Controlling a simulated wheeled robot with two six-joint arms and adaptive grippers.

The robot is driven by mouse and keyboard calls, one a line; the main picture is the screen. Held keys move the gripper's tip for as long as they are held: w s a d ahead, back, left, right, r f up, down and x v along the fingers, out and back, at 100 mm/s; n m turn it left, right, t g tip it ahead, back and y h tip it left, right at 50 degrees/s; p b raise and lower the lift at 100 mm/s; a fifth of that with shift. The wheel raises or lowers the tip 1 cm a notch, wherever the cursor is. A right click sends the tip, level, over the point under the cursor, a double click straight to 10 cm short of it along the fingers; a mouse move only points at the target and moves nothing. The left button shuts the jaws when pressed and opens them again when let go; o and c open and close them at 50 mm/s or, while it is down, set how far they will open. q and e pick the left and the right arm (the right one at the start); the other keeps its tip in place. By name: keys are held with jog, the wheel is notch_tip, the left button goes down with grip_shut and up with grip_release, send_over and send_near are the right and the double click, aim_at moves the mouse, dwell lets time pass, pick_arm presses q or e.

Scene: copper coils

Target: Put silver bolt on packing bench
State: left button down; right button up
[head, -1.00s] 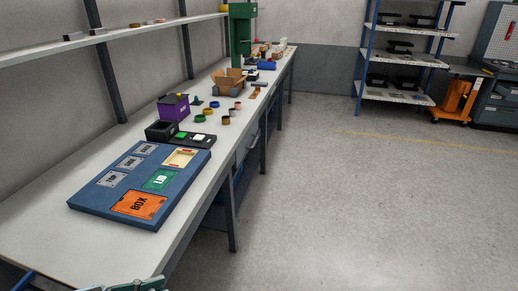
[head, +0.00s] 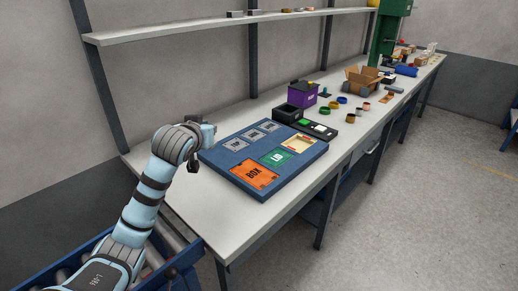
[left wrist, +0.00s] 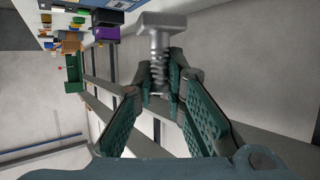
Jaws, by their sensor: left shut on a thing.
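A silver bolt (left wrist: 158,40) shows in the left wrist view, its wide head toward the top of the picture and its threaded shank between my fingers. My left gripper (left wrist: 165,95) is shut on the bolt's shank. In the head view my left gripper (head: 193,165) hangs over the near left part of the packing bench (head: 205,205), beside the blue board. My right gripper is not in view.
A blue board (head: 300,168) with labelled pads, including an orange BOX pad (head: 253,174), lies on the bench. Behind it are a black tray (head: 318,130), a purple box (head: 302,95) and several rings. The bench's near left surface is bare. A shelf (head: 200,30) runs above.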

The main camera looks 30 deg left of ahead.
pick_arm(q)
notch_tip(320, 180, down, 20)
jog(key=b, duration=0.5)
jog(key=c, duration=1.6)
grip_release()
jog(key=shift+c, duration=0.2)
jog(key=p+v, duration=0.3)
jog(key=v, duration=0.8)
jog(key=shift+s+r, duration=0.1)
jog(key=shift+r, duration=0.1)
jog(key=shift+s+d+r, duration=0.1)
jog(key=shift+s+d, duration=0.1)
jog(key=shift+s, duration=0.2)
jog(key=shift+w, duration=0.1)
